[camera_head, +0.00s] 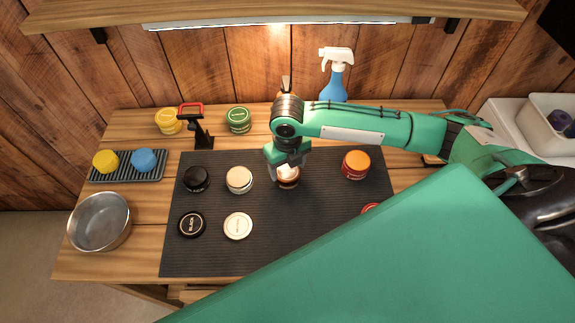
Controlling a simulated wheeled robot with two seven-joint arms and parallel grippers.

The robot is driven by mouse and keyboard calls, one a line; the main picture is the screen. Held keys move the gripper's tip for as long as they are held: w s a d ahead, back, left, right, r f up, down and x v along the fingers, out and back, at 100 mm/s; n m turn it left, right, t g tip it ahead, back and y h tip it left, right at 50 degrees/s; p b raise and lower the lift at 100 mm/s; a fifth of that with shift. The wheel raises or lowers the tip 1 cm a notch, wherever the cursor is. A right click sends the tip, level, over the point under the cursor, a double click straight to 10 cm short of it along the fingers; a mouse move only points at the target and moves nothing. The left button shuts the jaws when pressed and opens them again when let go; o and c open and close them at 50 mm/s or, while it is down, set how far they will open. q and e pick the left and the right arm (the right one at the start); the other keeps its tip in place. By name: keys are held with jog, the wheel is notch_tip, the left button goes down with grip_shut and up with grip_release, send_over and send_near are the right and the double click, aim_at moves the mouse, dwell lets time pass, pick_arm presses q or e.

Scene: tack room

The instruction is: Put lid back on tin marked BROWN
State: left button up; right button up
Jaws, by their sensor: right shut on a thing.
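My right gripper (287,170) points down over the mat's middle, at a brown tin (288,184). It is shut on what looks like the brown lid, at the top of that tin. The fingers and wrist hide most of the lid, so I cannot tell whether it is seated or just above the rim. No marking on the tin is readable. My left gripper is not in view.
On the dark mat (290,245) stand a black tin (196,179), a cream tin (239,180) and a red tin with orange content (356,165). Black (191,225), cream (238,226) and partly hidden red (371,208) lids lie in front. A metal bowl (100,221) stands left.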

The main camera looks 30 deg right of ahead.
jog(key=o, duration=1)
notch_tip(320, 180, up, 14)
jog(key=shift+f+b, duration=0.1)
jog(key=shift+b, duration=0.8)
